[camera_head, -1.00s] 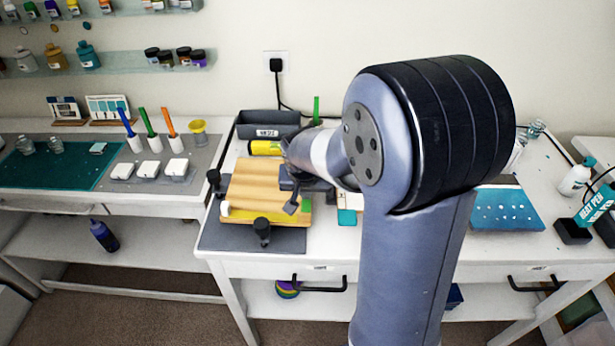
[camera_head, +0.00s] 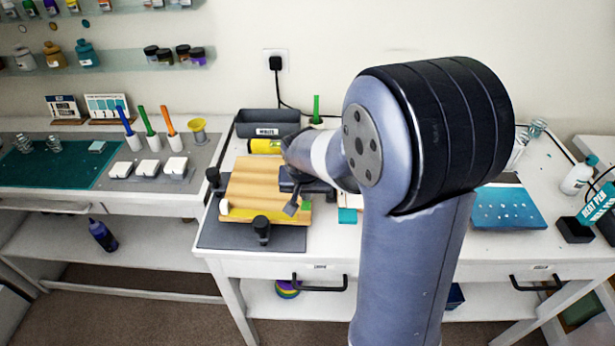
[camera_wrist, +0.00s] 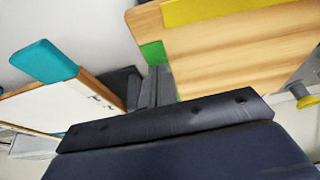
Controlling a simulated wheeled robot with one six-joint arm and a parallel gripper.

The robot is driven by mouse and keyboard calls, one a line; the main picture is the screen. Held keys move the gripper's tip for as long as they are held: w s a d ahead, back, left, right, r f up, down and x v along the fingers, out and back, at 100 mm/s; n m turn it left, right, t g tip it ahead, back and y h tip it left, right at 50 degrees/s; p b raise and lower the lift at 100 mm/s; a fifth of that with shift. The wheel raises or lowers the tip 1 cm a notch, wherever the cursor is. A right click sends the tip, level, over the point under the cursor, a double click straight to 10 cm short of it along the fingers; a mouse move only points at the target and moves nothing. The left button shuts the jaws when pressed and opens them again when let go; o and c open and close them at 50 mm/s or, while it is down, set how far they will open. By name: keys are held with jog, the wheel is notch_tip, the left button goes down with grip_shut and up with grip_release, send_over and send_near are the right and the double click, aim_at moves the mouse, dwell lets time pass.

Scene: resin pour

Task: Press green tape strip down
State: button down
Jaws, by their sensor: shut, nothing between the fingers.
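The wooden board (camera_head: 252,184) lies on a dark mat (camera_head: 225,238) on the right-hand table, with a yellow strip (camera_head: 252,214) along its near edge. In the wrist view the board (camera_wrist: 235,55) fills the upper right, with the yellow strip (camera_wrist: 215,8) along the top. The green tape strip (camera_wrist: 154,53) shows as a small patch at the board's left edge. My gripper (camera_wrist: 158,82) is shut and empty, its fingertips close beside the green strip; I cannot tell whether they touch it. In the head view my gripper (camera_head: 292,207) is at the board's right edge, and the green strip is hidden.
Dark clamp knobs (camera_head: 262,229) stand around the board. A grey bin (camera_head: 267,123) and a yellow roll (camera_head: 264,146) lie behind it. A teal-ended panel (camera_wrist: 45,62) is left of my gripper in the wrist view. A blue tray (camera_head: 508,208) lies farther right.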

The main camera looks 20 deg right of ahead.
jog(key=shift+f, duration=0.2)
jog(key=shift+w, duration=0.2)
jog(key=shift+w+d+f, duration=0.1)
jog(key=shift+w+d, duration=0.2)
jog(key=shift+w, duration=0.45)
jog(key=shift+w, duration=0.1)
jog(key=shift+w+d, duration=0.35)
jog(key=shift+w, duration=0.55)
jog(key=shift+w+d+r+p, duration=0.1)
jog(key=shift+w+d+p, duration=0.1)
jog(key=shift+w, duration=0.5)
jog(key=shift+w+d+r+p, duration=0.1)
jog(key=shift+w+d+p, duration=0.15)
jog(key=shift+w, duration=0.45)
jog(key=shift+w+d+r+p, duration=0.1)
jog(key=shift+w+d+p, duration=0.1)
jog(key=shift+w, duration=0.5)
jog(key=shift+w, duration=0.15)
